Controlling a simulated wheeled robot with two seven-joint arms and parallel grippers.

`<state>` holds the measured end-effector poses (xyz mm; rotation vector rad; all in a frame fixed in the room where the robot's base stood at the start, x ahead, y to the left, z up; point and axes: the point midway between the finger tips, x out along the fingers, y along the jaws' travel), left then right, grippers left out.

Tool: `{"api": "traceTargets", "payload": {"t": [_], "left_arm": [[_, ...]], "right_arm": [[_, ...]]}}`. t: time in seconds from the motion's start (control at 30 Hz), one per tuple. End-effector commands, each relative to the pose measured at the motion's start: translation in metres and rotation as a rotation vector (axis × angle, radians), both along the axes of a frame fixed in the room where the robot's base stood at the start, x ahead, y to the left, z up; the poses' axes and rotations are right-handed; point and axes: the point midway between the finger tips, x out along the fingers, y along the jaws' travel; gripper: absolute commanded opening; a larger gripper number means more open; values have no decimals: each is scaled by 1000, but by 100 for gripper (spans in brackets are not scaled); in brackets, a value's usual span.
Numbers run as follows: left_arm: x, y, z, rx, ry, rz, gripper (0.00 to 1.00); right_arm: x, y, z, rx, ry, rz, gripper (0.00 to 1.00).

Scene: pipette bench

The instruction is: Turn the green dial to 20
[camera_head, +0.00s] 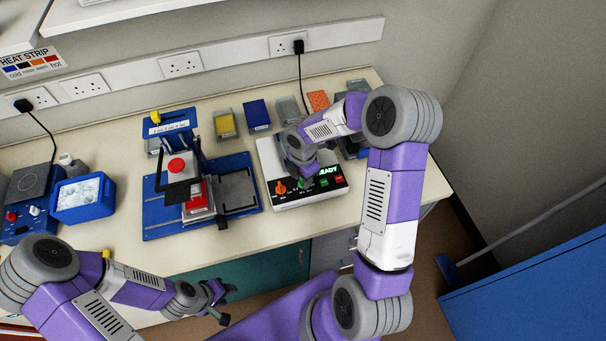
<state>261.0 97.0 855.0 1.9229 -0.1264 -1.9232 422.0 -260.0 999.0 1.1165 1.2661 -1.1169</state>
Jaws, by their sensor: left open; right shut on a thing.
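A white machine (264,153) with a black front panel stands on the bench right of centre. Its panel carries an orange dial (281,188), a green dial (304,184), a lit green display reading partly "READY" (329,171), and red and green buttons. My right gripper (304,177) reaches down over the panel and is shut on the green dial, hiding most of it. The dial's scale and setting are too small and covered to read. My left gripper (222,303) is open and empty, low in front of the bench edge.
A blue press-like device (158,220) with a red knob (177,165) stands left of the machine. A blue ice bin (83,199) and a blue hotplate (28,186) are at the far left. Several small boxes line the back. The bench front is mostly clear.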

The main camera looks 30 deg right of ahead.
Motion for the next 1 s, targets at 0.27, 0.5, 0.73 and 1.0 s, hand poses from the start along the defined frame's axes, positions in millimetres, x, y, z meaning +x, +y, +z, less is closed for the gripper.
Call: {"api": "traceTargets", "payload": {"t": [0.27, 0.5, 0.73, 1.0], "left_arm": [[0, 0, 5, 0, 0, 0, 43], [0, 0, 5, 0, 0, 0, 43], [0, 0, 5, 0, 0, 0, 43], [0, 0, 5, 0, 0, 0, 43]], "right_arm": [[1, 0, 1, 1, -4, 68, 4], [1, 0, 1, 1, -4, 77, 4], [1, 0, 1, 1, -4, 76, 37], [0, 0, 0, 0, -2, 76, 60]]}}
